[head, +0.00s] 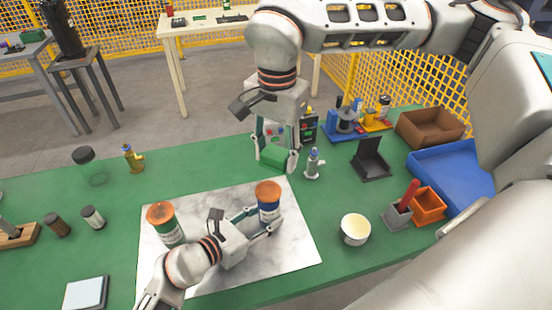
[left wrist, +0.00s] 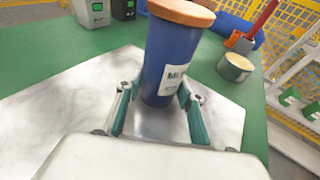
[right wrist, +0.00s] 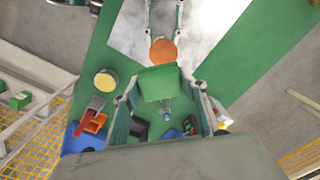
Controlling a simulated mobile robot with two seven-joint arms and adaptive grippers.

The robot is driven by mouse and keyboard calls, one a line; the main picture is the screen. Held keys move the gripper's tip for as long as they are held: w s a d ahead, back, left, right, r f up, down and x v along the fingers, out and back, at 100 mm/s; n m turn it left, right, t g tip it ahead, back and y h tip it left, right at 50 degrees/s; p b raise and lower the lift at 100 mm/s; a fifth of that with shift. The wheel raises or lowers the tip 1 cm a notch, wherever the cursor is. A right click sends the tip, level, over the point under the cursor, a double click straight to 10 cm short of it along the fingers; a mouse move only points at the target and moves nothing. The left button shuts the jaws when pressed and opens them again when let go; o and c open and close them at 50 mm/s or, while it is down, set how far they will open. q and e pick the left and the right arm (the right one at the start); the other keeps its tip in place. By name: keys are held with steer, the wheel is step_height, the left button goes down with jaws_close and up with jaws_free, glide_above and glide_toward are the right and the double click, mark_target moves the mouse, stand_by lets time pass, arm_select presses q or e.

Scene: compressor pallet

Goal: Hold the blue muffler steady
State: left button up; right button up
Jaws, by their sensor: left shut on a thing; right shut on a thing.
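The blue muffler (head: 268,208) is a blue cylinder with an orange cap and a white label, standing on the marbled sheet (head: 205,200). My left gripper (head: 260,222) is shut around its lower body; the left wrist view shows the muffler (left wrist: 172,60) between the two fingers, leaning slightly in the picture. My right gripper (head: 277,158) is shut on a green block (head: 274,154), held behind the muffler beyond the sheet's far edge. The right wrist view shows the block (right wrist: 160,83) between the fingers, with the muffler's orange cap (right wrist: 163,51) beyond it.
A green cylinder with an orange cap (head: 166,228) stands left on the sheet. A small grey-white bottle (head: 314,164) is close right of the green block. A cream bowl (head: 355,229), black holder (head: 370,160) and blue tray (head: 445,170) are to the right.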

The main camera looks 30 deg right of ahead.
stand_by(0.4)
arm_select(q)
steer(key=o, duration=0.9)
steer(key=v, duration=1.2)
steer(key=shift+a+f, duration=0.1)
